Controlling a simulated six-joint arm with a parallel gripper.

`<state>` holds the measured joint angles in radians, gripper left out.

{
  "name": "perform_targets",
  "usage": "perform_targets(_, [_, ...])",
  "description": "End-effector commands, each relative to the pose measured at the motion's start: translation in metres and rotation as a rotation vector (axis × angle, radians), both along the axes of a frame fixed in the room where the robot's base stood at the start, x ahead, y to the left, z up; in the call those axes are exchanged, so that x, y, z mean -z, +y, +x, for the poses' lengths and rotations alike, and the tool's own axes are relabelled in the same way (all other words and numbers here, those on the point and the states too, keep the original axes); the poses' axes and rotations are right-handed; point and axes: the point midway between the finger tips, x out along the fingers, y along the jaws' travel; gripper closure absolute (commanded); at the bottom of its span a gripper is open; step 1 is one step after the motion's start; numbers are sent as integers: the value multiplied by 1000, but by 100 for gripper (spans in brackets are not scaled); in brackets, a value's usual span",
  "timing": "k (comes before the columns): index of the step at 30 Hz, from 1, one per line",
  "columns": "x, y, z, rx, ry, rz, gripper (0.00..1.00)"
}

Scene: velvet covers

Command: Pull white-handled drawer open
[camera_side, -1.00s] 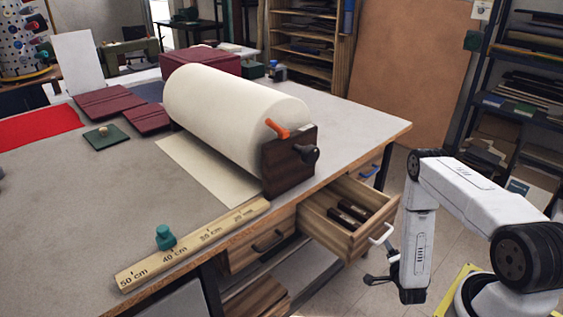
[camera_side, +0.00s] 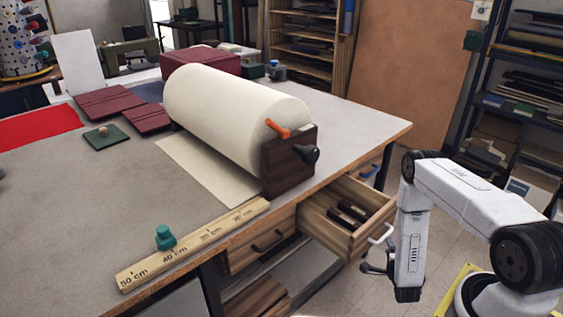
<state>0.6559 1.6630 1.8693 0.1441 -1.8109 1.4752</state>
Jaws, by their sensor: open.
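The wooden drawer (camera_side: 352,243) with the white handle (camera_side: 382,234) stands pulled out from under the table, with dark blocks (camera_side: 348,214) lying inside. My gripper (camera_side: 366,268) is open, just below and to the left of the white handle. It appears apart from the handle and holds nothing that shows. My arm comes in from the right and partly hides the gripper.
A closed drawer with a black handle (camera_side: 268,241) is to the left, and a blue handle (camera_side: 369,172) shows behind. A large cream roll (camera_side: 235,115) in a dark wooden stand (camera_side: 290,160) and a wooden ruler (camera_side: 190,243) lie on the table (camera_side: 90,210).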

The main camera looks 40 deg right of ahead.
Motion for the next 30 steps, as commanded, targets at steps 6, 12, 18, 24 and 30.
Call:
perform_targets(6, [3, -20, 19, -1, -3, -3, 45])
perform_targets(12, [6, -35, 34, 0, -2, -2, 45])
perform_targets(18, [8, -42, 41, 0, 0, -1, 45])
perform_targets(24, [8, -43, 42, 0, 0, -1, 45])
perform_targets(30, [8, -42, 42, -1, 0, -1, 80])
